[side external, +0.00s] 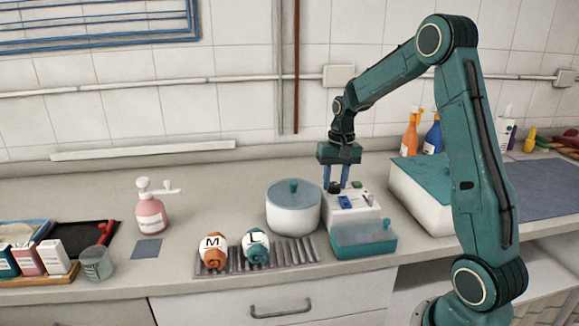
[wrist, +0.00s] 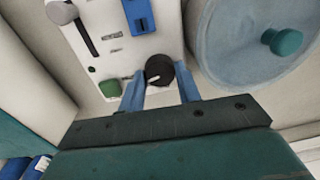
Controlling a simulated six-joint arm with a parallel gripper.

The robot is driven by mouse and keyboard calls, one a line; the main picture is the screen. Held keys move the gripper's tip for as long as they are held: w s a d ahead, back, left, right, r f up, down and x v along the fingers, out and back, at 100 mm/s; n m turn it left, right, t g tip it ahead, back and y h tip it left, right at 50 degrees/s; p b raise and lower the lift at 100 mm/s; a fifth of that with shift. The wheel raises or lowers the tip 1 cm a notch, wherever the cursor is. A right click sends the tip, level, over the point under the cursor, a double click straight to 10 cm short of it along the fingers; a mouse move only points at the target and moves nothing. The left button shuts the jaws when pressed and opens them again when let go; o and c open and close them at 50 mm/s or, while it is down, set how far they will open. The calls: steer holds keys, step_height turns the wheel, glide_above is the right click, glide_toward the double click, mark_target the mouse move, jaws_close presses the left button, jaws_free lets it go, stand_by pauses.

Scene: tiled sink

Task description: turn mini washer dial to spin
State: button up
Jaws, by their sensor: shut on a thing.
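The mini washer's white control panel (side external: 352,204) stands on the counter behind a teal tray-like front part (side external: 362,238). In the wrist view the black round dial (wrist: 159,70) sits on the panel (wrist: 112,62), with a light pointer mark on it. My gripper (side external: 335,186) points down from above, its blue fingers on either side of the dial. In the wrist view the gripper (wrist: 160,88) is shut on the dial. The panel also has a blue switch (wrist: 138,16), a green button (wrist: 109,88) and a grey-knobbed slider (wrist: 62,12). The dial's printed labels are too small to read.
A white round tub with a teal-knobbed lid (side external: 293,208) stands close left of the panel. A white box with a teal top (side external: 420,190) is close right. Orange and teal rolls marked M and L (side external: 213,251) lie on a ribbed rack. A pink pump bottle (side external: 151,215) stands further left.

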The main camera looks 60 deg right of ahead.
mark_target(338, 184)
steer(key=shift+m, duration=0.4)
steer(key=o, duration=1)
steer(key=shift+r, duration=0.15)
steer(key=r, duration=1.3)
steer(key=shift+s+d+r, duration=0.25)
steer(key=shift+s+d, duration=0.05)
steer(key=shift+s, duration=0.05)
